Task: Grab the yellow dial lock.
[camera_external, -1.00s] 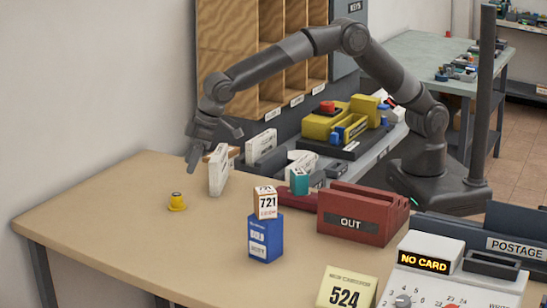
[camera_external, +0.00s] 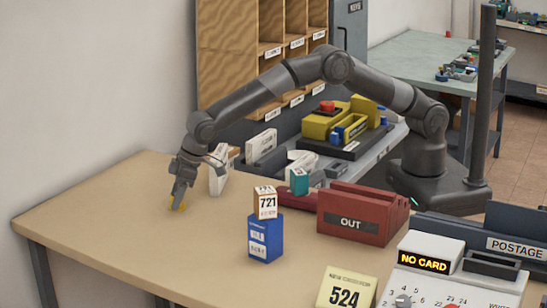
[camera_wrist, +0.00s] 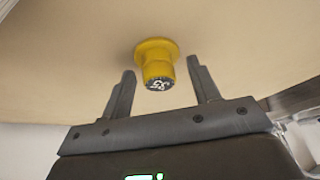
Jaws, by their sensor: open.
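The yellow dial lock (camera_wrist: 157,62) stands on the wooden table, with its dark, marked top facing the wrist camera. In the external view only a bit of the yellow dial lock (camera_external: 182,207) shows beside my fingers. My gripper (camera_wrist: 164,82) is open, with one finger to the left of the lock and one to the right. The lock's near end lies between the fingertips, with a gap on each side. In the external view my gripper (camera_external: 179,204) points down at the lock, low over the table.
A white box (camera_external: 218,172) stands just right of my gripper. A blue box (camera_external: 265,238) with a 721 block (camera_external: 266,203) on top and a red OUT tray (camera_external: 362,215) stand further right. The table's left and front part (camera_external: 110,215) is clear.

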